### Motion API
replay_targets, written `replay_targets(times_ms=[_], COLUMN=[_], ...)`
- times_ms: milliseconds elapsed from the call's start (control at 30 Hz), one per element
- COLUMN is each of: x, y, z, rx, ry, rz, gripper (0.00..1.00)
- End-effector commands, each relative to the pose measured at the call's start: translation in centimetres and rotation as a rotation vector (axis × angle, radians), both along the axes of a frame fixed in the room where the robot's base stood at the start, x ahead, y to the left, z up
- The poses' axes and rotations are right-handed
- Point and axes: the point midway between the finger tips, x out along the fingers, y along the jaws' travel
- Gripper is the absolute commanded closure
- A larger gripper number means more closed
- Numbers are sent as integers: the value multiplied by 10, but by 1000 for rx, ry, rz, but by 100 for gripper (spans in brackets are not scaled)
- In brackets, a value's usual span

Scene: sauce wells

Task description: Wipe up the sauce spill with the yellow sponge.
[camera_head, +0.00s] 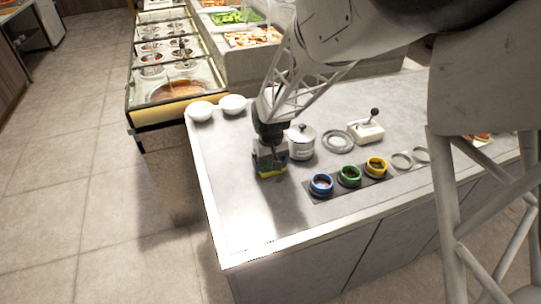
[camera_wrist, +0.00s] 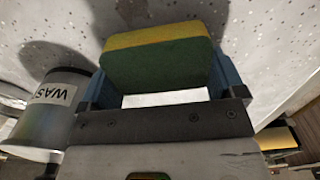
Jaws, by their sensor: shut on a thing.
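The sponge (camera_wrist: 155,55) is yellow with a dark green layer. My gripper (camera_wrist: 158,85) is shut on it, with a blue finger on each side in the wrist view. In the head view my gripper (camera_head: 270,160) points down over the near left part of the counter, and the sponge (camera_head: 270,173) shows at its tips. I cannot tell whether the sponge touches the counter. No sauce spill can be made out in either view; the arm and gripper hide part of the counter.
A lidded pot (camera_head: 301,146) stands close to the right of my gripper; its label shows in the wrist view (camera_wrist: 52,93). Blue (camera_head: 321,185), green (camera_head: 349,176) and yellow (camera_head: 376,167) wells sit on a dark strip. White bowls (camera_head: 200,110) stand behind. The counter's front left (camera_head: 245,220) is clear.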

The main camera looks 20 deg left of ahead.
Motion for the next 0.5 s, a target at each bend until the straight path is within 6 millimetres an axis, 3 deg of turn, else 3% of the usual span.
replay_targets(times_ms=[500], x=[-33], y=[-33], z=[-4], rx=[-2], ry=[2], rz=[0], gripper=[33])
